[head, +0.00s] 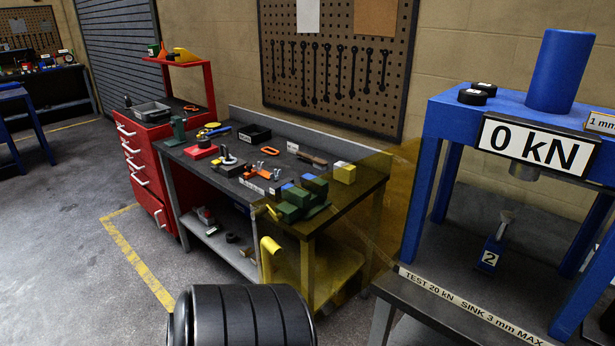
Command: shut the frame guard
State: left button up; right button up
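The frame guard (395,205) is a see-through amber panel beside the left post of the blue press frame (440,125). It stands swung open, out to the left and toward me, so the front of the press is uncovered. A yellow bar handle (271,250) is on its near left part. The workbench shows through the panel. The press display (535,145) reads 0 kN. Neither of my grippers is in view.
A workbench (228,193) with tools and small parts stands behind and left of the guard. A red drawer cabinet (150,180) is farther left. The press bed (455,305) carries a test label along its front edge. Open floor (60,240) lies at left.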

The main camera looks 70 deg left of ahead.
aim_at(268, 247)
jog(key=k+j, duration=0.1)
jog(key=j, duration=1.15)
jog(key=k+j, duration=0.15)
jog(key=j, duration=1.1)
jog(key=k, duration=0.05)
